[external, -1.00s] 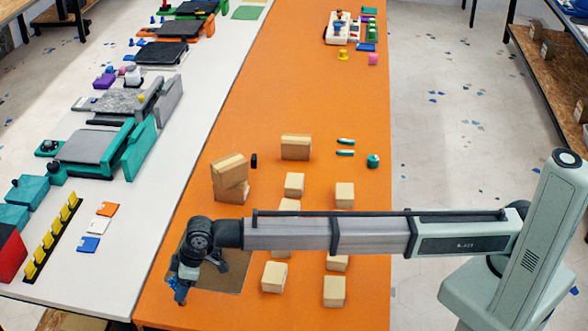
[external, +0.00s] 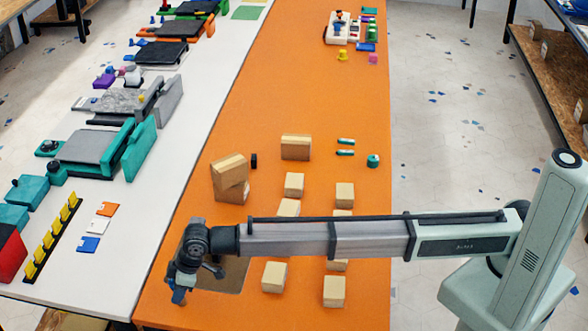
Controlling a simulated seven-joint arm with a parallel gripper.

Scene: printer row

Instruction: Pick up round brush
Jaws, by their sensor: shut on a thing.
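My gripper (external: 179,294) is at the front left of the orange table, over the near left edge of a brown mat (external: 232,277). It points down and is shut on a small blue thing at its tips. The thing is too small and too covered by the fingers to make out its shape, so I cannot tell for certain that it is the round brush. I cannot tell whether it touches the table. No other thing in view is clearly a round brush.
Several cardboard boxes (external: 334,291) stand right of my gripper, some partly behind my arm. A taller box stack (external: 230,178) stands behind it. A teal round item (external: 373,161) lies farther back. The white table (external: 120,245) with printers is at left.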

